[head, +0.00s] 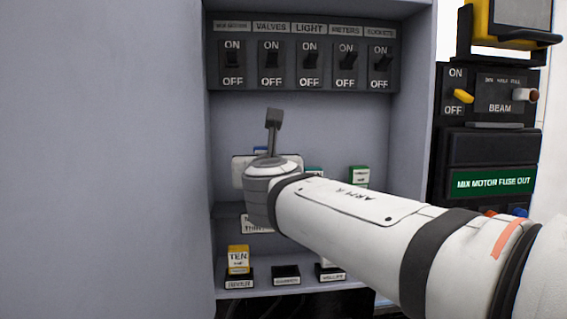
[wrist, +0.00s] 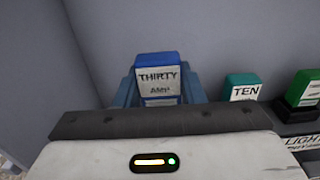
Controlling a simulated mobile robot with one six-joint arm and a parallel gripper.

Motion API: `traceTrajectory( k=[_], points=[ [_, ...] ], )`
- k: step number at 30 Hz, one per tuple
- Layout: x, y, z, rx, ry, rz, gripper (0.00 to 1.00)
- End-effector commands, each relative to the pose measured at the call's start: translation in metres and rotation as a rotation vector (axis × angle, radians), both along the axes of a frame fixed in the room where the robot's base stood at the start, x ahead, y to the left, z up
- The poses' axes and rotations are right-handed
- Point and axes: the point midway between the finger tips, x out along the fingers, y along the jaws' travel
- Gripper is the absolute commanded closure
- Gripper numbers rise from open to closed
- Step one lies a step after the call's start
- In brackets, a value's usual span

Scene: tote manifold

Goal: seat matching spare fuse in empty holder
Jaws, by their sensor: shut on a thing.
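A blue fuse marked THIRTY AMP (wrist: 158,75) stands upright between the two fingers of my gripper (wrist: 160,92) in the wrist view. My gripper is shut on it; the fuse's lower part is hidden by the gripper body. In the head view my wrist hides the fingers, and only a bit of blue shows above it. An empty black holder (head: 286,274) sits in the middle of the lower shelf. A yellow fuse marked TEN (head: 238,259) stands in the holder to its left. The holder to its right (head: 331,276) has a fuse partly hidden by my arm.
A teal TEN fuse (wrist: 242,87) and a green fuse (wrist: 304,86) stand right of the blue one. Several switches (head: 310,62) line the cabinet top. A green display (head: 492,182) at right reads MIX MOTOR FUSE OUT. Cabinet side walls (head: 413,110) bound the space.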

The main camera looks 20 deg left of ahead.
Motion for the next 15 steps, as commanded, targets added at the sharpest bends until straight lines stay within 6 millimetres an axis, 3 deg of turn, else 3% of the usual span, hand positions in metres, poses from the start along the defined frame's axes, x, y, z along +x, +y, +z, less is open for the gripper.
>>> traceTrajectory(
  k=[14, 15],
  points=[
    [0.031, 0.016, 0.001, 0.000, 0.000, -0.002, 0.86],
    [0.030, 0.015, -0.006, 0.000, -0.001, -0.001, 0.86]
  ],
)
